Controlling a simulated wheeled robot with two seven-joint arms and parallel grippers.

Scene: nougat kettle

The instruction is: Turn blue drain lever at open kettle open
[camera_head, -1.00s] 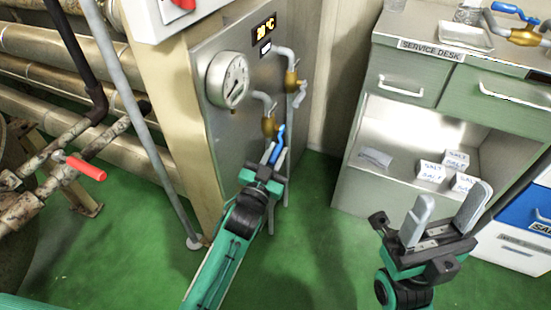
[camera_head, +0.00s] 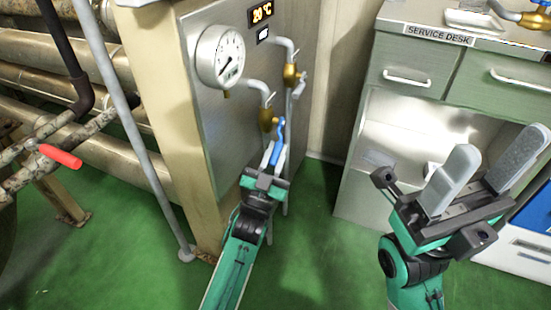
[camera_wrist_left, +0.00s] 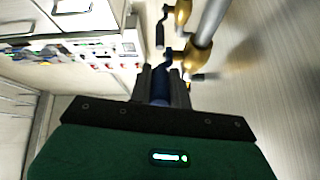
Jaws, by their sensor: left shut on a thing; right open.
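The blue drain lever (camera_head: 279,130) hangs on a brass valve (camera_head: 267,118) at the lower end of a grey pipe on the metal panel. My left gripper (camera_head: 274,160) is shut on the lever from below. In the left wrist view the dark blue lever (camera_wrist_left: 160,88) lies between the two fingers, beside the brass valve body (camera_wrist_left: 188,57); the fingers hide part of it. My right gripper (camera_head: 480,178) is open and empty at the right, in front of the service desk, away from the lever.
A round gauge (camera_head: 220,56) and a lit temperature display (camera_head: 261,12) are on the panel. A second brass valve (camera_head: 291,74) sits up and right of the lever. A red-handled lever (camera_head: 58,156) is at left. The service desk (camera_head: 408,92) stands right. Green floor between is clear.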

